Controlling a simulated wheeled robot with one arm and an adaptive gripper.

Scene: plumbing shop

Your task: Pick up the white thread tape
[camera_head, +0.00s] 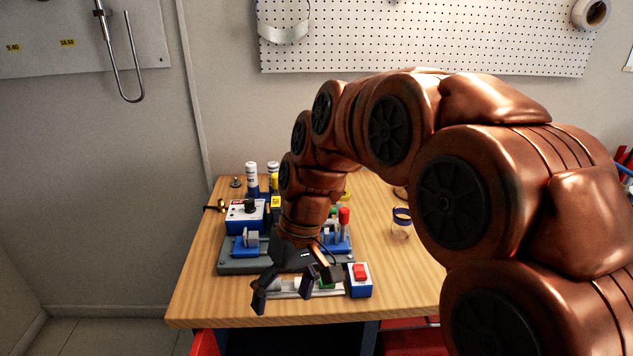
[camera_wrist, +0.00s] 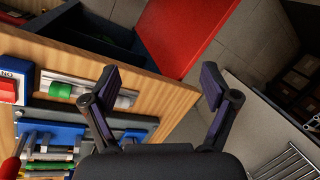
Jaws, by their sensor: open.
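I cannot make out the white thread tape for certain. A small clear or whitish ring-shaped thing with a blue rim (camera_head: 401,228) stands on the right part of the table, apart from my gripper. My gripper (camera_head: 296,287) is over the table's front edge, its fingers spread with nothing between them. The wrist view also shows the open fingers (camera_wrist: 162,83), over the table edge and an open red-fronted drawer. A pale tube with a green part (camera_wrist: 61,90) lies just left of the fingers there. My arm hides part of the table.
The wooden table (camera_head: 195,298) bears a grey-and-blue fixture (camera_head: 230,267), a blue-and-white box (camera_head: 245,216), white bottles (camera_head: 251,171) and a red-button box (camera_head: 360,281). A pegboard (camera_head: 430,40) hangs behind. A red drawer front (camera_wrist: 185,35) juts out. The table's front left is clear.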

